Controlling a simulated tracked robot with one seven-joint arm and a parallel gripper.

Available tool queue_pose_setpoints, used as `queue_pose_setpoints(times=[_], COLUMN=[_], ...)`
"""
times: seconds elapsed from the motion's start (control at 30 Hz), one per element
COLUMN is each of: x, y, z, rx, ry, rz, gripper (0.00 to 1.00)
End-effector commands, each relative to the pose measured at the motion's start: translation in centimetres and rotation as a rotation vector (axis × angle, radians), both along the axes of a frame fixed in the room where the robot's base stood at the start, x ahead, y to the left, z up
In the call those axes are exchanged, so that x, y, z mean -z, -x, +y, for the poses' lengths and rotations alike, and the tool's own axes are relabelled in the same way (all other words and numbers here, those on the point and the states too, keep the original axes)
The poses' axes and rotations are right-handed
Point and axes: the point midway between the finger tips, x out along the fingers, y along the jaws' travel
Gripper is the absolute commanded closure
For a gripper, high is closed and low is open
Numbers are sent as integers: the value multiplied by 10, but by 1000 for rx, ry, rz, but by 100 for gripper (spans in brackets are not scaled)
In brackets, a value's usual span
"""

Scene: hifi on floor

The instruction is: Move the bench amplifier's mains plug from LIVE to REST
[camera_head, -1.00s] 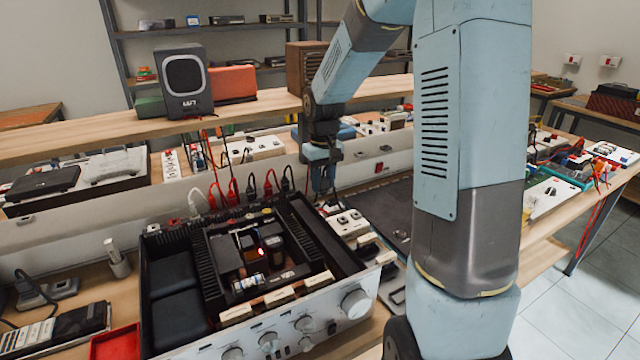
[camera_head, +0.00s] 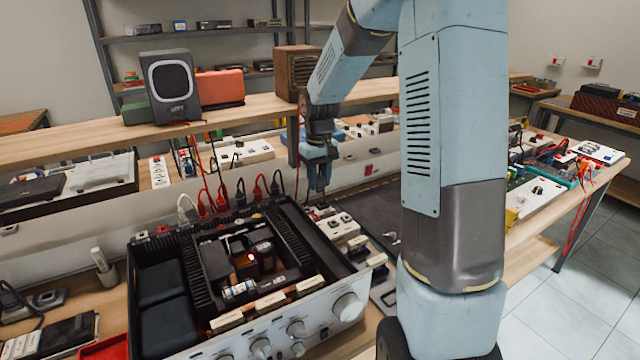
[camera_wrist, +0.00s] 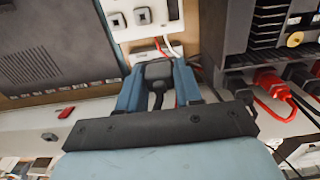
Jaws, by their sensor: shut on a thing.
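My gripper (camera_wrist: 158,82) is shut on a black mains plug (camera_wrist: 157,70), with its dark cable running back between the blue fingers. In the head view, my gripper (camera_head: 318,178) points down behind the back right corner of the amplifier (camera_head: 250,270), whose top is open. A white socket strip (camera_wrist: 140,22) lies just beyond the plug in the wrist view; it also shows beside the amplifier in the head view (camera_head: 338,226). I cannot tell whether the plug touches the strip. No LIVE or REST marking is legible.
Red, black and white leads (camera_head: 222,200) stand up at the amplifier's rear. A pale upright panel (camera_head: 150,212) runs behind it, under a wooden shelf with a speaker (camera_head: 170,88). A dark flat panel (camera_head: 365,212) lies right of the strip.

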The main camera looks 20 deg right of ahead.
Motion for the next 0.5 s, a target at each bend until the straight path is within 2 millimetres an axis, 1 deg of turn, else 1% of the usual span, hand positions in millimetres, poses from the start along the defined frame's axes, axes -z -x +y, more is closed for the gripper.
queue_pose_setpoints(times=[0.03, 0.2, 0.33, 0.5], x=[7, 22, 31, 37], y=[-12, -45, -60, -69], z=[-5, -20, -28, -32], rx=[3, 4, 5, 6], ry=[-2, -1, 0, 0], rz=[2, 1, 0, -1], gripper=[92, 92, 92, 92])
